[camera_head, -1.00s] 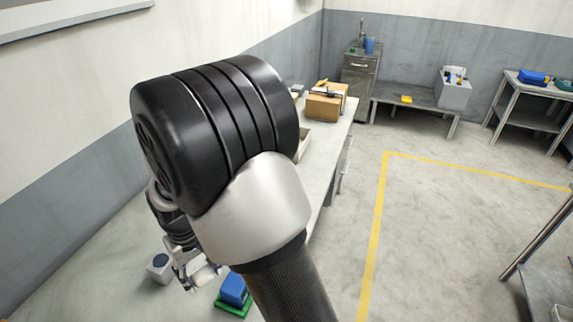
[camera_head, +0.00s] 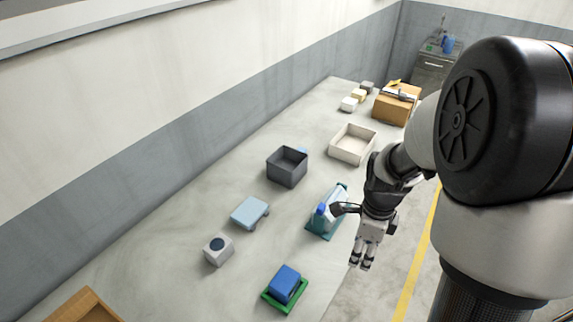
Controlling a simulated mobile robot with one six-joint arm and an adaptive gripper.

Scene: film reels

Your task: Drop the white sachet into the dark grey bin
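The dark grey bin (camera_head: 287,176) is an open square box standing on the long table. The part of its inside that shows looks empty. My gripper (camera_head: 361,265) hangs fingers down past the table's right edge, to the right of and nearer than the bin. Its dark fingertips look close together, and at this size I cannot tell whether anything is between them. I cannot pick out a white sachet for certain in this view; my arm covers part of the right side.
A cream tray (camera_head: 351,146) stands behind the bin. A teal holder with a blue-topped bottle (camera_head: 324,214) is left of my gripper. A light blue block (camera_head: 249,212), a grey box (camera_head: 218,250) and a blue item on green (camera_head: 284,284) stand nearer. A cardboard box (camera_head: 395,105) is farther back.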

